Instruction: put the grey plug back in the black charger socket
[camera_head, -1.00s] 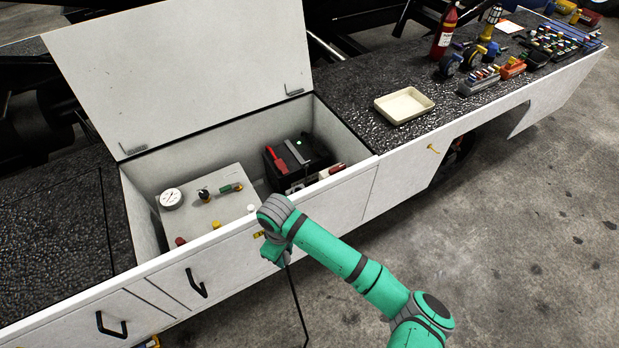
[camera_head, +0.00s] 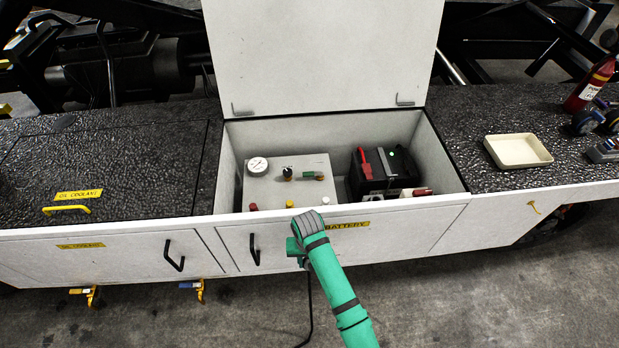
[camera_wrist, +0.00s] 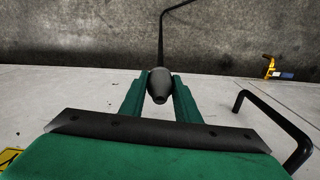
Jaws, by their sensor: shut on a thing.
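My gripper (camera_wrist: 158,90) is shut on the grey plug (camera_wrist: 160,84), a dark rounded body between the two green fingers in the wrist view. A black cable (camera_wrist: 162,45) runs from the plug away over the floor. In the head view my gripper (camera_head: 297,250) is in front of the white cabinet face, just below the rim of the open battery compartment. The plug is hidden there behind my arm, and its cable (camera_head: 309,305) hangs to the floor. I cannot make out the black charger socket in either view.
The open compartment holds a grey box (camera_head: 290,187) with a gauge and knobs, and a black battery (camera_head: 385,172) with a red part. Its white lid (camera_head: 322,55) stands up behind. A black handle (camera_head: 174,252) sticks out at left. A cream tray (camera_head: 518,151) lies at right.

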